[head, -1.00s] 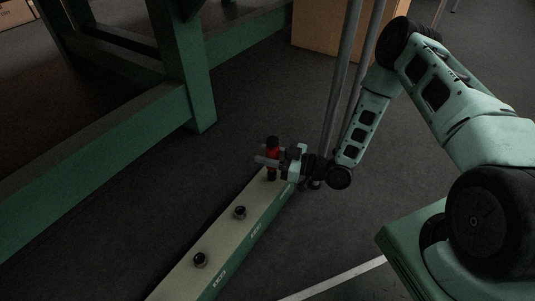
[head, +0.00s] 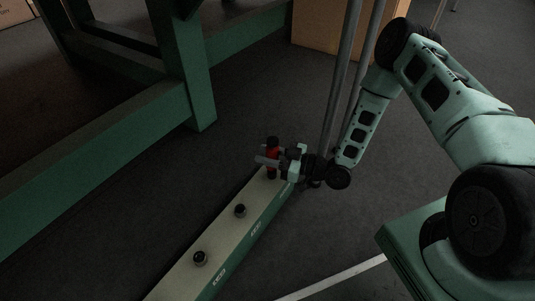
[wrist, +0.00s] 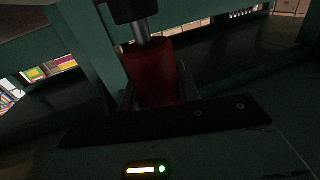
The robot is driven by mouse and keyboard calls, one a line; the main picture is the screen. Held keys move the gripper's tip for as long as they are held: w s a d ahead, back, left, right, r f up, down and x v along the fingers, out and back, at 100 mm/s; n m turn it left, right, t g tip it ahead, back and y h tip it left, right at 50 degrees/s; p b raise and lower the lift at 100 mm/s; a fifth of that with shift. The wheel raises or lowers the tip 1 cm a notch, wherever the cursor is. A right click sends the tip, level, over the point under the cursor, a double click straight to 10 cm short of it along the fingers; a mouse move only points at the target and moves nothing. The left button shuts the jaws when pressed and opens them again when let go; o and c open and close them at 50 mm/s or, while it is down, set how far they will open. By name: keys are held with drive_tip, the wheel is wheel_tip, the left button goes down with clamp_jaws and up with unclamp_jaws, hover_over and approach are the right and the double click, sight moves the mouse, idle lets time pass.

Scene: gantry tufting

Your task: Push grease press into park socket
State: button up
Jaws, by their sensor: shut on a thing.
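The grease press (head: 272,151) is a red cylinder with a black top, upright at the far end of a long pale-topped green beam. My gripper (head: 272,161) is shut on it from the right. In the wrist view the red body of the grease press (wrist: 152,75) stands beyond the dark gripper edge, with a metal rod and black cap above. The press's lower end is at the beam top; its socket is hidden, so I cannot tell how deep it sits.
The beam (head: 220,238) carries two dark round sockets, one in the middle (head: 240,211) and one nearer (head: 200,258). A green frame (head: 186,80) stands at left. Grey poles (head: 340,80) rise behind my gripper, and a cardboard box (head: 315,28) stands at the back. Floor left of the beam is clear.

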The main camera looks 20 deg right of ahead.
drive_tip(key=shift+f+b, duration=0.6)
drive_tip(key=shift+f, duration=0.3)
drive_tip(key=o, duration=1.1)
drive_tip(key=shift+o, duration=0.2)
drive_tip(key=p+v, duration=0.7)
drive_tip(key=v, duration=1)
drive_tip(key=shift+s+p, duration=0.2)
drive_tip(key=shift+p, duration=0.2)
drive_tip(key=shift+d, duration=0.15)
